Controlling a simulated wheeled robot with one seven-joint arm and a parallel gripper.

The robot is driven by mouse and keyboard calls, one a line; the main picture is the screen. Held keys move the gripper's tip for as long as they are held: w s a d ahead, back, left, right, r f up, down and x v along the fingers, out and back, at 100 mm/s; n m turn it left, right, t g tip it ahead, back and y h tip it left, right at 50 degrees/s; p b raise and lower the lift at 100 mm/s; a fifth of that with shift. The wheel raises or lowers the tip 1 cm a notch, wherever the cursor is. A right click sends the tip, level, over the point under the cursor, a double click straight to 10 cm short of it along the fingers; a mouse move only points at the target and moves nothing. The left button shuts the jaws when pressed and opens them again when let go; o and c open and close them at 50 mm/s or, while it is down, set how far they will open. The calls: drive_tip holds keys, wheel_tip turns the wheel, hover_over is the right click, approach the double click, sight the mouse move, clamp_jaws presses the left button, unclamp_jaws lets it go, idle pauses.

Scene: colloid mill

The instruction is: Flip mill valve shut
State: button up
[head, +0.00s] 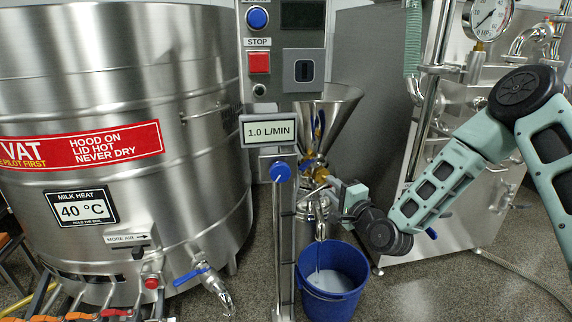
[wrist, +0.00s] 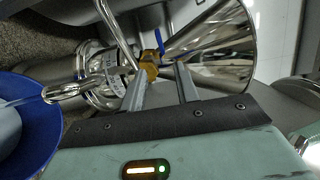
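The mill valve is a brass body (head: 319,172) under the steel hopper (head: 340,103). Its blue lever (head: 318,125) appears to stand upright in front of the cone. In the wrist view the brass body (wrist: 150,66) sits just beyond my fingertips, with part of the blue lever (wrist: 158,42) above it. My gripper (wrist: 161,72) is open, its two fingers apart with nothing between them; contact with the brass cannot be told. In the head view my gripper (head: 334,186) is right of the valve, its fingers small and partly unclear.
A spout (head: 320,230) runs pale liquid into a blue bucket (head: 348,298) on the floor. A post (head: 284,230) with a blue knob and a "1.0 L/MIN" sign (head: 268,131) stands left of the hopper. A large steel vat (head: 120,190) fills the left.

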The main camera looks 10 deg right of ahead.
sight(305, 163)
drive_tip(key=b+x, duration=0.5)
drive_tip(key=x, duration=1)
drive_tip(key=shift+w+a+f, duration=0.15)
drive_tip(key=shift+x, duration=0.8)
clamp_jaws()
